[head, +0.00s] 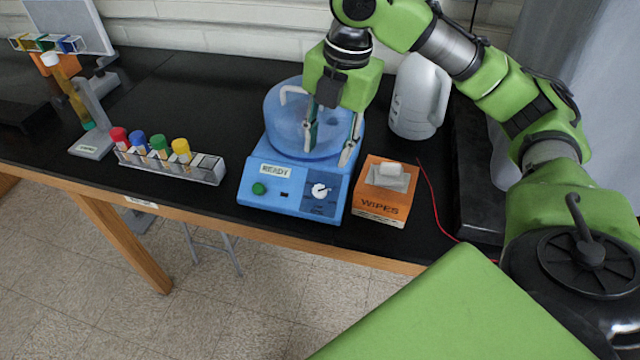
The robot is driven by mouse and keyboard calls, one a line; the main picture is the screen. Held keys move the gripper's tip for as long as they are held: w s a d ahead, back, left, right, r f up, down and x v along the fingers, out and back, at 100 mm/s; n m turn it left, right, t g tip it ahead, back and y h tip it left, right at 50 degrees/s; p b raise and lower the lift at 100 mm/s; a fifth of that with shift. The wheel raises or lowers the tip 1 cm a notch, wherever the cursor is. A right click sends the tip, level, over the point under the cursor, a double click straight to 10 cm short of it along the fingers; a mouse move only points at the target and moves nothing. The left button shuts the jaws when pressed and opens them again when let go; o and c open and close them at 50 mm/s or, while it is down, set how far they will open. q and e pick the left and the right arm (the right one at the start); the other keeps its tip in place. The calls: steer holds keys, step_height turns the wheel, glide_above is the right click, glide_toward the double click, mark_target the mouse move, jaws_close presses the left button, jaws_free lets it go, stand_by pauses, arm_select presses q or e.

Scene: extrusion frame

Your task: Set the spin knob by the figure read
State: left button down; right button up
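The blue centrifuge (300,205) stands near the table's front edge, its label reading "READY". The white spin knob (320,190) is at the right of its front panel, with small markings around it too fine to read. A green button (259,188) is at the panel's left, with a small dark slot between. The translucent blue bowl or lid (280,120) has a pale handle. My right gripper (329,155) points down with fingers apart, in front of the bowl and above and behind the knob. It appears empty. My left gripper is out of view.
An orange wipes box (383,204) stands close to the centrifuge's right, with a white jug (420,95) behind it. A rack (185,170) of several colour-capped tubes is to the left. A thin red cable (432,190) runs at the right. The black table is clear behind the rack.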

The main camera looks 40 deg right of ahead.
mark_target(319, 190)
steer(key=f, duration=0.4)
steer(key=w+f, duration=0.1)
steer(key=f, duration=0.6)
steer(key=shift+w+a+f, duration=0.2)
steer(key=shift+a+f, duration=0.15)
steer(key=shift+f, duration=0.05)
jaws_close()
